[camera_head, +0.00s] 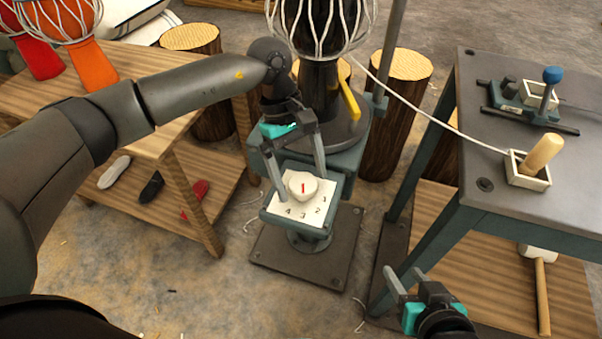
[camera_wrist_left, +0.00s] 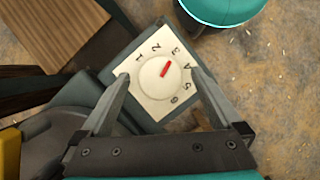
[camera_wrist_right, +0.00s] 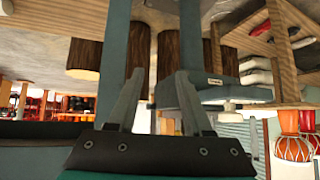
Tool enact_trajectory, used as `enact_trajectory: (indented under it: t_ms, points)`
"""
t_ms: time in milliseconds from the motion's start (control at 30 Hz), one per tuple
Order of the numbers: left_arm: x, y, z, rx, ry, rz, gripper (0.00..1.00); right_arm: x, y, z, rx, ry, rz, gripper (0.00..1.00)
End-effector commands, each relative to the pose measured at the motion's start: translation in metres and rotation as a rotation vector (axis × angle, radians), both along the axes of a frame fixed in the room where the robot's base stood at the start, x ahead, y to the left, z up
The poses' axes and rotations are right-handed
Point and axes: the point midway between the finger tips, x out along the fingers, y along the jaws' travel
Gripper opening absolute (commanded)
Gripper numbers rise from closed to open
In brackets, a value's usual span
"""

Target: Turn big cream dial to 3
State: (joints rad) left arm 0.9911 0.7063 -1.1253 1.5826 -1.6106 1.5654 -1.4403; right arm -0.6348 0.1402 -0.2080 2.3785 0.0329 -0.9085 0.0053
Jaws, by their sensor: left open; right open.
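The cream dial (camera_head: 302,186) is a round knob with a red mark, on a white numbered plate (camera_head: 318,222) atop a teal stand. In the left wrist view the fingertips (camera_wrist_left: 160,76) look apart from the knob; exact height is unclear. My right gripper (camera_head: 404,273) is open and empty, low beside the right table's leg.
A grey-topped table (camera_head: 500,115) is at right, a wooden bench (camera_head: 120,118) at left. Log stumps (camera_head: 397,120) stand behind.

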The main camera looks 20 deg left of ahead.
Motion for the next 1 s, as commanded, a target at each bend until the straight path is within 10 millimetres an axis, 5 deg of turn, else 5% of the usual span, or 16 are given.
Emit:
enact_trajectory:
  t_ms: [733,1000]
  points:
    - [0.013,0.017,0.052,0.0,-0.003,0.003,0.99,-0.036,-0.044,0.009,-0.139,0.31,-0.062,0.5]
    - [0.026,0.033,0.103,-0.001,-0.003,0.002,0.99,-0.043,-0.052,-0.021,-0.169,0.422,-0.072,0.5]
